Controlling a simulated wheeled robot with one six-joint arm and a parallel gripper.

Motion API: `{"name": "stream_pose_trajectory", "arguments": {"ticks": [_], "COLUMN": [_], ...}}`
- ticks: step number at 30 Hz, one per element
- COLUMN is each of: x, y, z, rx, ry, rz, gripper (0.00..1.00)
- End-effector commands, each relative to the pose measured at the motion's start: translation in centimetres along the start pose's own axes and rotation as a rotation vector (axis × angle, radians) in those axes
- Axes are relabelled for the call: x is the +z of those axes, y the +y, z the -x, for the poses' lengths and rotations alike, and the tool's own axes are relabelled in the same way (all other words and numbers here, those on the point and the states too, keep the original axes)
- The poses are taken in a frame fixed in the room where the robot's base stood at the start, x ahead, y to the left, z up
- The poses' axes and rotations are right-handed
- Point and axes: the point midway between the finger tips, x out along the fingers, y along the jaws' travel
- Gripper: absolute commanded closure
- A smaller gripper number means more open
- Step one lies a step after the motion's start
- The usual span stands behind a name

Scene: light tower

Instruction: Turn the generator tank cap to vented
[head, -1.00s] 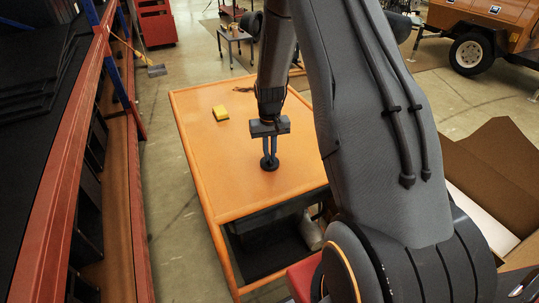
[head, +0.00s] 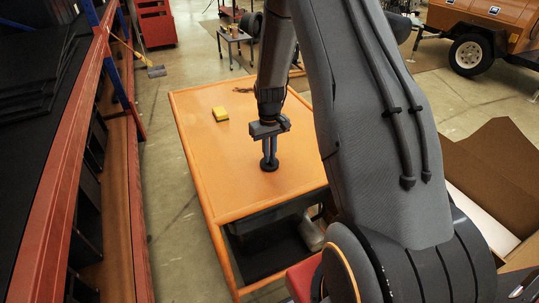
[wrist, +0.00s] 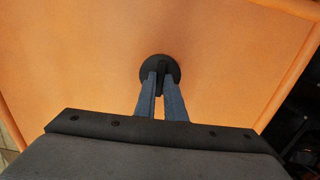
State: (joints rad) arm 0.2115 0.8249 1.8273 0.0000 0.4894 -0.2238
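The tank cap (head: 269,165) is a small black disc on the flat orange top (head: 232,185) of the generator. It also shows in the wrist view (wrist: 160,62), with a raised dark grip bar running between my fingertips. My gripper (head: 269,158) points down onto the cap. In the wrist view my gripper's two blue-grey fingers (wrist: 160,84) lie on either side of the bar and close on it. No marking for vented or closed is readable around the cap.
A yellow sponge-like block (head: 220,115) lies on the orange top, left of and behind the cap. A dark shelf with red beams (head: 55,165) runs along the left. An open cardboard box (head: 500,165) stands at the right. Concrete floor is clear between the shelf and generator.

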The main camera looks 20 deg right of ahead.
Motion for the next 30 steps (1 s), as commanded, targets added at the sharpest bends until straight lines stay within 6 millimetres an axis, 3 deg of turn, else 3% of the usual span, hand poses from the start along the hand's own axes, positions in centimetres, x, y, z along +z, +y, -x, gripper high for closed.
{"name": "stream_pose_trajectory", "arguments": {"ticks": [1,3,14,30], "x": [-0.1,0.0,-0.1,-0.1], "y": [0.0,0.0,0.0,0.0], "z": [0.1,0.1,0.3,7.2], "rx": [0.001,0.0,0.0,0.001], "ry": [0.001,0.001,0.002,0.002], "rz": [0.001,0.001,-0.001,0.0], "gripper": [0.82,0.72,0.72,0.72]}}
